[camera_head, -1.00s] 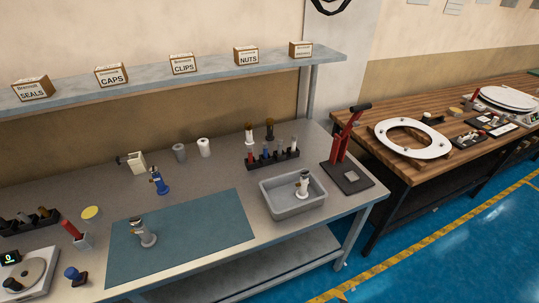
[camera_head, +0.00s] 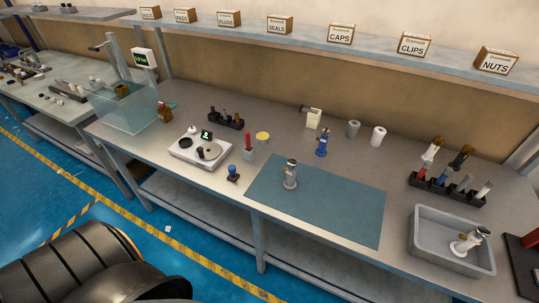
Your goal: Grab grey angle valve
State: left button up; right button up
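A grey-and-white valve-like fitting (camera_head: 290,175) stands upright on the blue-green mat (camera_head: 335,212) in the middle of the bench. A similar pale fitting with a brass-coloured part (camera_head: 468,242) sits in the grey tray (camera_head: 418,250) at the right, leaning a little. The view is too small to tell for sure which of them is the grey angle valve.
A blue fitting (camera_head: 322,143) stands behind the mat. A black rack (camera_head: 440,193) holds several tools behind the tray. A white scale-like device (camera_head: 199,148) and a blue-handled stamp (camera_head: 233,172) are left of the mat. A shelf (camera_head: 300,35) with labelled boxes runs above. Much of the mat is bare.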

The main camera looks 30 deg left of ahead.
aim_at(290, 184)
jog(key=u, duration=0.75)
